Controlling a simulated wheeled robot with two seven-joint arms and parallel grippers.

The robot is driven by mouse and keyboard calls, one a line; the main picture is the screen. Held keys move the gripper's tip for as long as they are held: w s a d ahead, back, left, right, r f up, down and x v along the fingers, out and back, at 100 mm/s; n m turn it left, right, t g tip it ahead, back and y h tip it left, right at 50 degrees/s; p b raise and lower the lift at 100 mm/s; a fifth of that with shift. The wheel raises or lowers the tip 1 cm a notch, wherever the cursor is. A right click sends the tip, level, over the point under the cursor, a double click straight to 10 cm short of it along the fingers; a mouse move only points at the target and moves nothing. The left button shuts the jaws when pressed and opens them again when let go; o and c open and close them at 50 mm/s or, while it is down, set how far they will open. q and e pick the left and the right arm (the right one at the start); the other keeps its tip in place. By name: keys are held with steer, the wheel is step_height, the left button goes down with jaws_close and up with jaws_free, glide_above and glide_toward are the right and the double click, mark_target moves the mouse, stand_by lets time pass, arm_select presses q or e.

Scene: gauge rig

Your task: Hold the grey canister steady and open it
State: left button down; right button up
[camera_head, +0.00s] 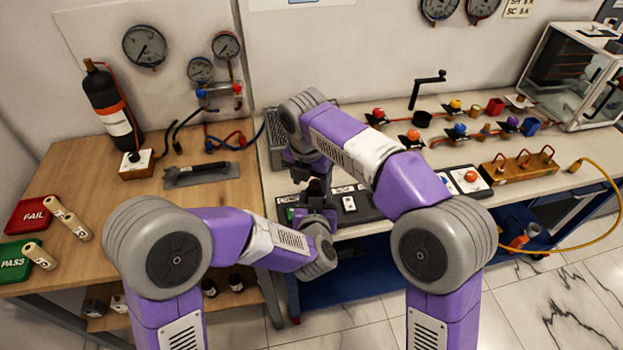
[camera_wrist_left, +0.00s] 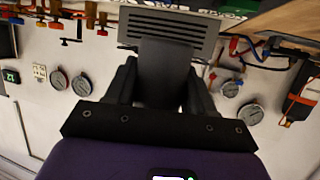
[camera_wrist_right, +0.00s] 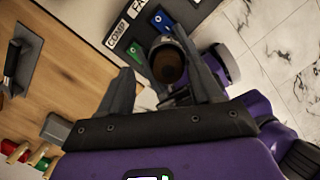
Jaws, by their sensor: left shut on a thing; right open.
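The grey canister (camera_head: 317,187) stands upright over the rig at the table's front edge, mostly hidden by my grippers in the head view. My left gripper (camera_head: 317,212) is shut on its body from the front. In the left wrist view, the grey body (camera_wrist_left: 165,75) sits between the fingers. My right gripper (camera_head: 308,166) is open above the canister. In the right wrist view, its spread fingers (camera_wrist_right: 160,60) point down towards the canister's round dark top (camera_wrist_right: 168,64), which has a brown middle. I cannot tell whether that is a lid or an opening, or whether the fingers touch it.
A dark labelled panel (camera_head: 368,206) with coloured tags lies beside the canister. A grey slotted block (camera_head: 277,135) stands behind. The wooden table (camera_head: 75,165) holds a red FAIL tray (camera_head: 28,214), a green PASS tray (camera_head: 14,262) and a black cylinder (camera_head: 112,108).

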steer(key=shift+f, duration=0.1)
steer(key=shift+c, duration=0.5)
jaws_close()
stand_by(0.3)
steer(key=shift+a+r, duration=0.15)
steer(key=shift+r, duration=1.05)
